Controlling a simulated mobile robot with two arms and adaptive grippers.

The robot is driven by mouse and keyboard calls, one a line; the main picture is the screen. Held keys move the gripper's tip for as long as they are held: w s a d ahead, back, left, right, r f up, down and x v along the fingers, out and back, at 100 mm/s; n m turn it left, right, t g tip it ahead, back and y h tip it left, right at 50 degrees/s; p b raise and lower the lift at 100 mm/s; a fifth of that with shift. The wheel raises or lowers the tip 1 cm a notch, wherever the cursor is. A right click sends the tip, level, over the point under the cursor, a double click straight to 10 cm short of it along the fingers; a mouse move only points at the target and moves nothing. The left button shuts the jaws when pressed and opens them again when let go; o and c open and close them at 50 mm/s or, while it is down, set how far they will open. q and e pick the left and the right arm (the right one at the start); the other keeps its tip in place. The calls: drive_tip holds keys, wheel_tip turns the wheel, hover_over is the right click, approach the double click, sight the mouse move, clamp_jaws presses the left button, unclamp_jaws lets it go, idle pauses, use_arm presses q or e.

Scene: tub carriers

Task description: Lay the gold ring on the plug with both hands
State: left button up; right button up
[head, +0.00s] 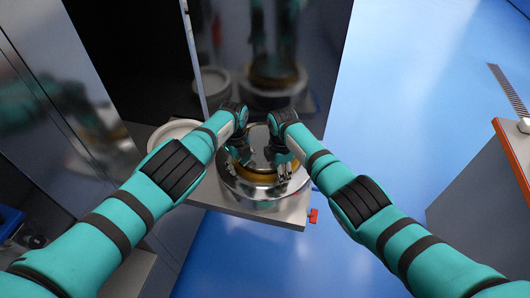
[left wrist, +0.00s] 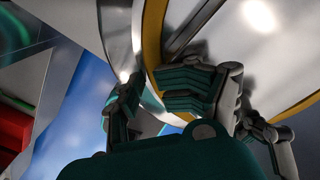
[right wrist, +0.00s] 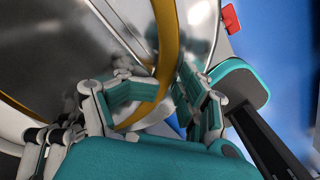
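The gold ring (head: 250,178) lies level around the shiny top of a round silver body (head: 265,197) on a grey platform. I cannot tell the plug apart from this silver body, or whether the ring rests on it. My left gripper (head: 240,155) is at the ring's left side. In the left wrist view its fingers (left wrist: 148,95) stand apart on either side of the gold band (left wrist: 153,40). My right gripper (head: 283,163) is at the right side. In the right wrist view its fingers (right wrist: 163,98) are spread with the band (right wrist: 168,40) between them.
The grey platform (head: 225,202) has a red knob (head: 314,215) at its front right corner. A pale round dish (head: 172,130) is at the left behind my left arm. A dark reflective panel (head: 300,40) stands behind. A grey cabinet (head: 470,190) is at the right; blue floor between is clear.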

use_arm(q)
drive_tip(key=shift+s+a+r, duration=0.1)
drive_tip(key=shift+s+a, duration=0.05)
drive_tip(key=shift+s, duration=0.1)
use_arm(e)
drive_tip(key=shift+s+d, duration=0.1)
drive_tip(key=shift+s, duration=0.2)
drive_tip(key=shift+r, duration=0.1)
use_arm(q)
drive_tip(key=shift+w+r, duration=0.1)
drive_tip(key=shift+w, duration=0.05)
use_arm(e)
drive_tip(key=shift+w+r, duration=0.1)
drive_tip(key=shift+w, duration=0.05)
use_arm(q)
drive_tip(key=shift+d, duration=0.2)
